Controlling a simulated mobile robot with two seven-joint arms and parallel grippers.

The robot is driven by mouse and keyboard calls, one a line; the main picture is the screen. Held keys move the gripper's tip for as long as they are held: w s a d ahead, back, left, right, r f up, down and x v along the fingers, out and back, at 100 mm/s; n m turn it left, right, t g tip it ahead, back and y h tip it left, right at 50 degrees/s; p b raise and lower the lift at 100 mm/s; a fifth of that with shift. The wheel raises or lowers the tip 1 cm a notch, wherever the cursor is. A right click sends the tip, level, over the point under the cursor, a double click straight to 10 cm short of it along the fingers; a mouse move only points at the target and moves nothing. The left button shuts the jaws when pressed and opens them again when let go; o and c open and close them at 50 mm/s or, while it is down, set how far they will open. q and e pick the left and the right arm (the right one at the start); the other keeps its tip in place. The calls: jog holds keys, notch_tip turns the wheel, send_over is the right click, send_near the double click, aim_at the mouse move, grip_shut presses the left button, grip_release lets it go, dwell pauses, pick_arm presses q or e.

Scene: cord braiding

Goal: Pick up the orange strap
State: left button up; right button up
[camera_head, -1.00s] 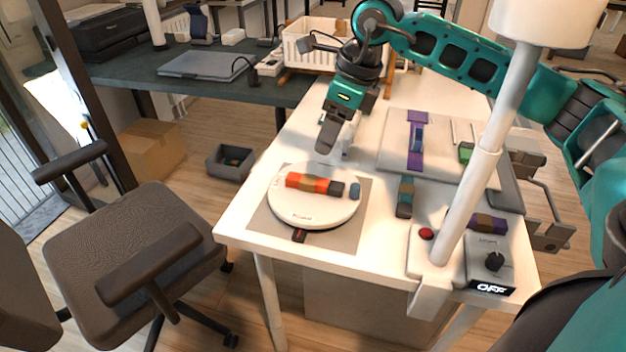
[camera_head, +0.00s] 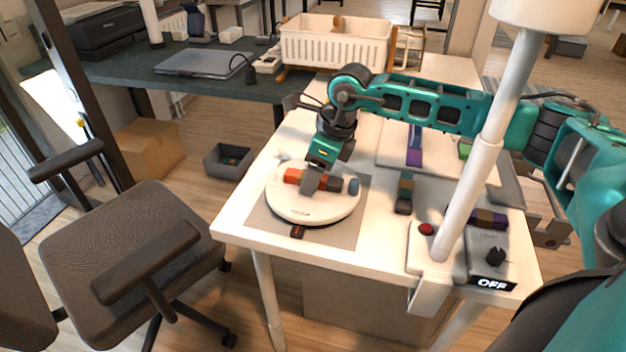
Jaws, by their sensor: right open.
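The orange strap (camera_head: 293,175) lies on the round white turntable (camera_head: 303,207) on the table. Its orange-red left end shows, and a dark end (camera_head: 353,187) sticks out on the right. My right gripper (camera_head: 310,190) is open and down at the strap, in front of its middle part, which it hides. I cannot tell whether the fingers touch the strap. My left gripper is not in view.
A white post (camera_head: 485,150) rises from the table's front right, near a red button (camera_head: 426,229) and a box reading OFF (camera_head: 493,262). A small multicoloured block (camera_head: 404,192) stands right of the turntable. A white basket (camera_head: 335,43) is behind.

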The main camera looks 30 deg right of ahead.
grip_shut()
dwell(0.5)
